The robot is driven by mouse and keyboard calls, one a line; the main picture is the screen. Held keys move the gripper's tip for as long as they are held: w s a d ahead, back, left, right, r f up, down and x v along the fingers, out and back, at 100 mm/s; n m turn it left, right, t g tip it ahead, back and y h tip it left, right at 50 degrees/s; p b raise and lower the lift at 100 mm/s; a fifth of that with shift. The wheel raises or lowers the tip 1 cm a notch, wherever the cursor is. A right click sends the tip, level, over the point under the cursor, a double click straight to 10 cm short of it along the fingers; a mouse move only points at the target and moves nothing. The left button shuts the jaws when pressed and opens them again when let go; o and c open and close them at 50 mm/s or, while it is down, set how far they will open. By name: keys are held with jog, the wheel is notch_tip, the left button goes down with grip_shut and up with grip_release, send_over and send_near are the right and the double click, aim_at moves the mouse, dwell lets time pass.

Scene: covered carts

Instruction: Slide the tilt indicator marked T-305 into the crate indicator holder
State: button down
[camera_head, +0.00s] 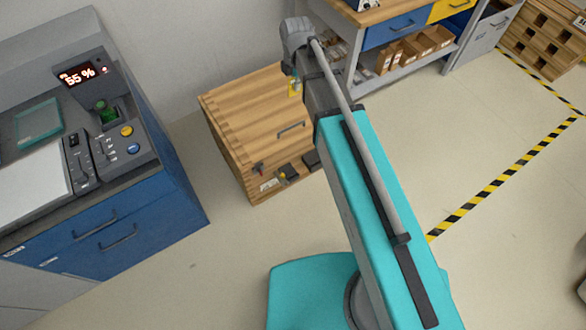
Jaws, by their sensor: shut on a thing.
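The wooden crate (235,115) stands on the floor, lid closed with a dark handle on top. I cannot tell which is the indicator holder. My arm reaches past the crate's right side. My gripper (291,72) is mostly hidden at the arm's far end. It is shut on a small yellow and greenish thing (294,88), apparently the tilt indicator, in front of the crate's right part in the picture. Its marking is unreadable.
A blue bench (130,235) with a display reading 55 % (82,75) stands left of the crate. A workbench with drawers (395,30) stands behind at the right, cardboard bins (415,50) on its shelf. Open floor with yellow-black tape (490,187) lies right.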

notch_tip(320, 180, down, 52)
jog(key=a+b, duration=0.1)
jog(key=b, duration=5)
jog(key=shift+w+f, duration=0.25)
jog(key=shift+w, duration=0.1)
jog(key=shift+a+f, duration=0.1)
jog(key=shift+f, duration=0.05)
jog(key=shift+f+b, duration=2.7)
jog(key=shift+b, duration=0.3)
jog(key=shift+s+f+b, duration=0.1)
jog(key=shift+f+b, duration=1)
jog(key=shift+f, duration=0.05)
